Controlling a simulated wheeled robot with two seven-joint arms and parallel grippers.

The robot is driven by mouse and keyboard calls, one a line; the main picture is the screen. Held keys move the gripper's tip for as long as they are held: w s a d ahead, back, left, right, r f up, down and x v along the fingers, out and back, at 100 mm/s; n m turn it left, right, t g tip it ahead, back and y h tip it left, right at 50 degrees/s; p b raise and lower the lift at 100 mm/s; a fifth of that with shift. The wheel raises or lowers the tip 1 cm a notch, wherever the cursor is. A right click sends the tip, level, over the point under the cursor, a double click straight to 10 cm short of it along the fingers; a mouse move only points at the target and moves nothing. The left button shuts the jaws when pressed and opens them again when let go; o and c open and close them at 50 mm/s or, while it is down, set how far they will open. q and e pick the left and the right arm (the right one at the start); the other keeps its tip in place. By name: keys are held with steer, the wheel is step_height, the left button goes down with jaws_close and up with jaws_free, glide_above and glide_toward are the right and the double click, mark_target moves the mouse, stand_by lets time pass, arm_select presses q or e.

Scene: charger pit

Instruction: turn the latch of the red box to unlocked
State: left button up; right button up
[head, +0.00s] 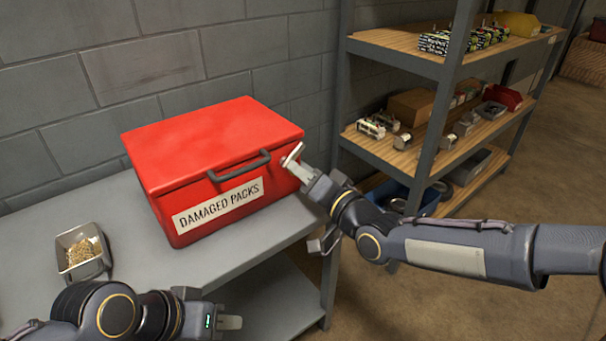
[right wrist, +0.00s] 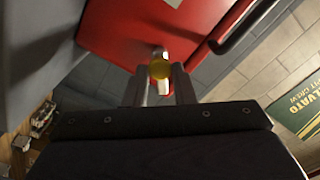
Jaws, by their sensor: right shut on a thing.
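The red box (head: 215,150) labelled "DAMAGED PACKS" stands closed on the grey table (head: 130,215), with a dark handle (head: 240,166) on its front. My right gripper (head: 298,166) reaches in from the right to the box's right end. In the right wrist view its two fingers (right wrist: 162,88) are shut on the latch (right wrist: 160,68), a small silver piece with a yellow part, against the red box wall. The fingers partly hide the latch, so its exact turn is unclear. My left gripper (head: 228,321) is low in the head view, away from the box; its finger gap is not clear.
A small grey bin (head: 82,252) of yellowish bits sits on the table, left of the box. A metal shelf rack (head: 440,120) with wooden boards and several parts stands close behind my right arm. A block wall (head: 150,60) runs behind the box.

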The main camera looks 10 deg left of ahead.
steer(key=shift+f+m+b, duration=0.1)
steer(key=shift+m+b, duration=0.5)
steer(key=shift+m, duration=3.2)
steer(key=o, duration=0.9)
steer(key=shift+o, duration=0.2)
